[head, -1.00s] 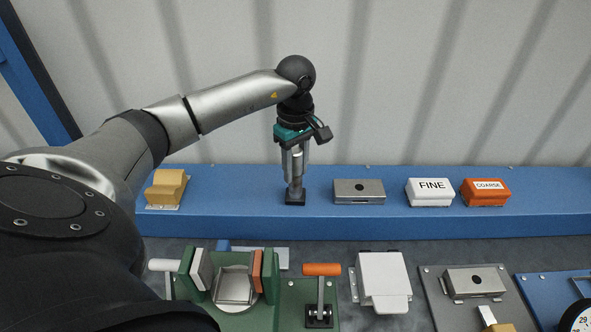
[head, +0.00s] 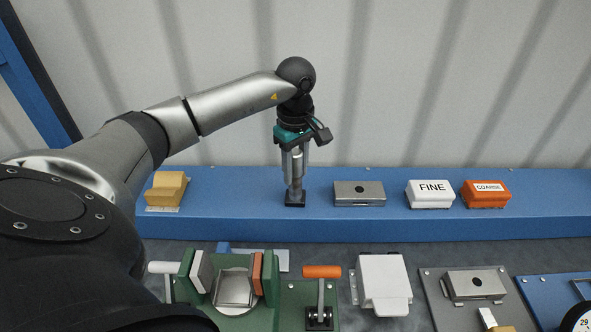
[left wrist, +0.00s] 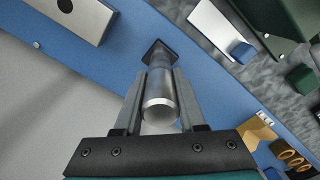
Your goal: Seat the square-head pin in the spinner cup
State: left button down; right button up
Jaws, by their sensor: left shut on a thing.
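My left gripper (head: 295,165) is shut on a silver cylindrical pin (head: 296,188), which stands upright at the blue shelf. A dark square piece (head: 295,199) is at the pin's lower end, at the shelf top. In the left wrist view the pin (left wrist: 160,105) lies between the two fingers (left wrist: 160,100), with the dark square (left wrist: 159,54) beyond it. I cannot tell whether that square is the pin's head or a holder. A silver, square-looking cup (head: 234,290) sits in the green fixture at the front; I cannot be sure it is the spinner cup. My right gripper is not in view.
On the blue shelf (head: 400,228) are a tan block (head: 166,189), a metal block with a hole (head: 360,192), and FINE (head: 430,193) and COARSE (head: 485,193) blocks. An orange-handled lever (head: 321,272) and white block (head: 383,278) stand in front. The wall is close behind.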

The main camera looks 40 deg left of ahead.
pick_arm(q)
notch_tip(320, 180, up, 14)
jog(key=shift+w+r, duration=0.1)
notch_tip(320, 180, up, 6)
jog(key=p, duration=0.3)
